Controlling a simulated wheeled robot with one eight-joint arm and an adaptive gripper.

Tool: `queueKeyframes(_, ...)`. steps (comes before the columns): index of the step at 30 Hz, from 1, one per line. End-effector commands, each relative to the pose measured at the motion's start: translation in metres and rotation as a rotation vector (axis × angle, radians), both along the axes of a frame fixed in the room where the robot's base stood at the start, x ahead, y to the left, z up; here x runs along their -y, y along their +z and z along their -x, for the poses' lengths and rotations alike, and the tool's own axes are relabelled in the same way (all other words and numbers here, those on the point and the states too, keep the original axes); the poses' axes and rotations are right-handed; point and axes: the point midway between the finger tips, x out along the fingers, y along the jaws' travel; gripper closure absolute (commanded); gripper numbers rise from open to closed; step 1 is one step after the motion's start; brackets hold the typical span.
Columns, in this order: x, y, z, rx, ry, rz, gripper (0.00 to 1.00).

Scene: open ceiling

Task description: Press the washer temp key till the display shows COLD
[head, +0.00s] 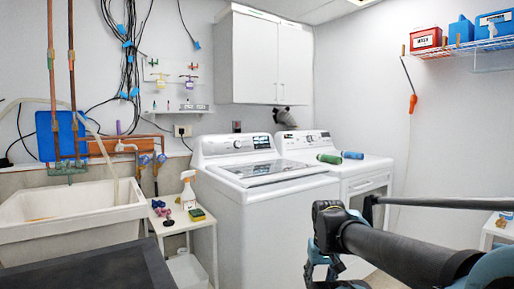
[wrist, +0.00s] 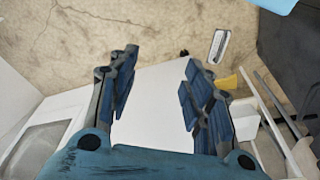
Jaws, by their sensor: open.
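The display's text and the single keys, including the temp key, are too small to tell. My gripper (head: 320,268) is low in front of the machines, to the right of the washer and well away from its panel. In the wrist view my gripper (wrist: 160,72) is open with nothing between its blue fingers.
A second white machine (head: 350,180) with green and blue bottles on top stands to the right. A sink (head: 70,225) and a small side table (head: 180,224) with a spray bottle (head: 188,190) are at left. A white cabinet (head: 262,60) hangs above the washer.

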Motion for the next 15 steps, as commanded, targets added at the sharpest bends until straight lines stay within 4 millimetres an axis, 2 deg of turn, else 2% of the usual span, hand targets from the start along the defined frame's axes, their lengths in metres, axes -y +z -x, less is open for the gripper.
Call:
queueKeyframes(1, 0.0, 0.0, 0.0, 0.0, 0.0, 0.0, 0.74)
queueKeyframes(4, 0.0, 0.0, 0.0, 0.0, 0.0, 0.0, 0.97)
queueKeyframes(5, 0.0, 0.0, 0.0, 0.0, 0.0, 0.0, 1.0)
queueKeyframes(15, 0.0, 0.0, 0.0, 0.0, 0.0, 0.0, 1.0)
